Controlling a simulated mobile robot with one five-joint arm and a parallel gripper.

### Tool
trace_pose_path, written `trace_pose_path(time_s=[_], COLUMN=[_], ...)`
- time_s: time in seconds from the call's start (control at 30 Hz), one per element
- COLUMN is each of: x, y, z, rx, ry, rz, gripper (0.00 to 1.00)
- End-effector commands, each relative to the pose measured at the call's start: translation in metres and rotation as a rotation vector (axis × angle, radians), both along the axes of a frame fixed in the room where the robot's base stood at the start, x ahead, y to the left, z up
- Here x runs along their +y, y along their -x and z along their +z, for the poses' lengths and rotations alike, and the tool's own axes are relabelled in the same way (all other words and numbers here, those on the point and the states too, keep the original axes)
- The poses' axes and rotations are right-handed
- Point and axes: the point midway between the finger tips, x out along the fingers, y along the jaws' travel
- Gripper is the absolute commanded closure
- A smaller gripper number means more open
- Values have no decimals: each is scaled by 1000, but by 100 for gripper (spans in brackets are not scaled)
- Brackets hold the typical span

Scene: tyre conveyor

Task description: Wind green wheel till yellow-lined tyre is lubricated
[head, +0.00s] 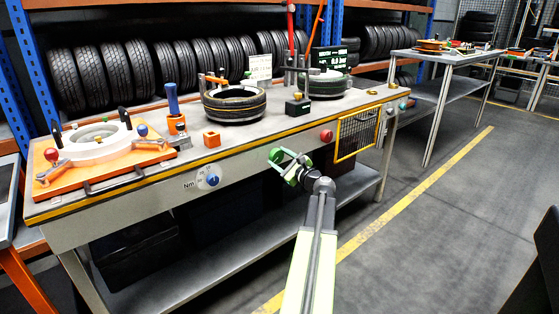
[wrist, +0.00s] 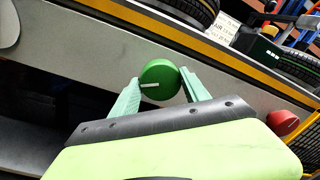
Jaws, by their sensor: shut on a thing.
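The green wheel (wrist: 160,72) is a round knob with a short white mark, on the grey front panel of the bench. My gripper (wrist: 155,88) is shut on it, with one mint-green finger on each side. In the head view my gripper (head: 287,164) is at the front of the bench, and the wheel is partly hidden by it. The yellow-lined tyre (head: 236,107) lies flat on the bench top, up and left of my gripper. Its lower edge also shows at the top of the wrist view (wrist: 192,9). Whether it is lubricated cannot be told.
A red knob (head: 326,136) and a yellow-framed mesh guard (head: 356,134) are right of the wheel. A blue dial (head: 212,180) is to the left. Another tyre (head: 325,86), an orange block (head: 211,138) and an orange fixture board (head: 100,164) stand on the bench.

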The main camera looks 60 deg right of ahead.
Motion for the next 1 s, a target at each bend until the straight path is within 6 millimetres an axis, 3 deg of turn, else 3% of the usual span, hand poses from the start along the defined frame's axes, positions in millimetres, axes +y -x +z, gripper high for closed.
trace_pose_path(time_s=[0.43, 1.0], x=[0, 0], y=[0, 0], z=[-1, -1], rx=[79, 95], ry=[240, 286], rz=[0, 0], gripper=[87, 87])
